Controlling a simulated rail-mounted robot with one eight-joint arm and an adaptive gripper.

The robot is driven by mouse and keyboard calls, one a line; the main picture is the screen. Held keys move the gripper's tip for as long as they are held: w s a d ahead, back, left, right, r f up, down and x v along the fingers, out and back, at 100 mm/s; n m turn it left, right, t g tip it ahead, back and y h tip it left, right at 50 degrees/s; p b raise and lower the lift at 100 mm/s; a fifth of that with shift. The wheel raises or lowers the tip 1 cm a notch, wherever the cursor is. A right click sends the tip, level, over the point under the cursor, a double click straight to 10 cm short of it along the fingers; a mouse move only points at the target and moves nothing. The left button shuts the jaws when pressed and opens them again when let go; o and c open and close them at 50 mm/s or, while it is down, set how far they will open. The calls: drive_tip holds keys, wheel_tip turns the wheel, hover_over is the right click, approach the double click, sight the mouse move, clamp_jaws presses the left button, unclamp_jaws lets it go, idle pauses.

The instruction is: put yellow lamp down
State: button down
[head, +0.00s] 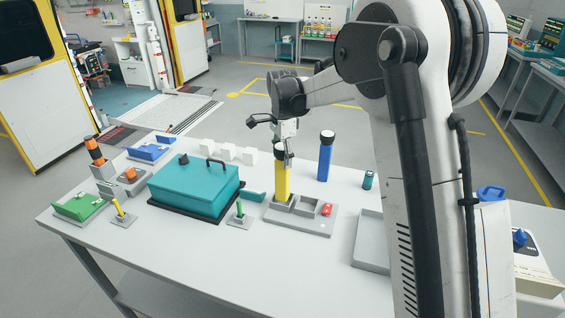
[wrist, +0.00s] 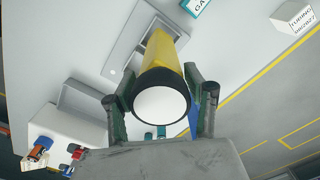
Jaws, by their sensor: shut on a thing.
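The yellow lamp (head: 281,177) is an upright cylinder with a black-rimmed head. In the head view its lower end is at the grey holder block (head: 298,224) on the table, over the block's left part. I cannot tell whether it is seated or just above. My gripper (head: 287,153) is shut on the lamp near its top. In the wrist view the lamp (wrist: 162,92) shows its white round face toward the camera, with the two fingers of my gripper (wrist: 162,100) on either side of it.
A blue lamp (head: 325,157) stands upright just right of the yellow one. A teal case (head: 193,189) lies to the left, with a small green-topped piece (head: 239,213) in front. A red item (head: 326,210) sits on the block's right end. The table front (head: 210,260) is clear.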

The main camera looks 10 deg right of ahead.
sight(282, 174)
drive_tip(key=shift+f+p, duration=0.3)
drive_tip(key=shift+f, duration=1.15)
drive_tip(key=shift+f, duration=0.1)
drive_tip(key=c, duration=0.8)
unclamp_jaws()
drive_tip(key=shift+r, duration=0.2)
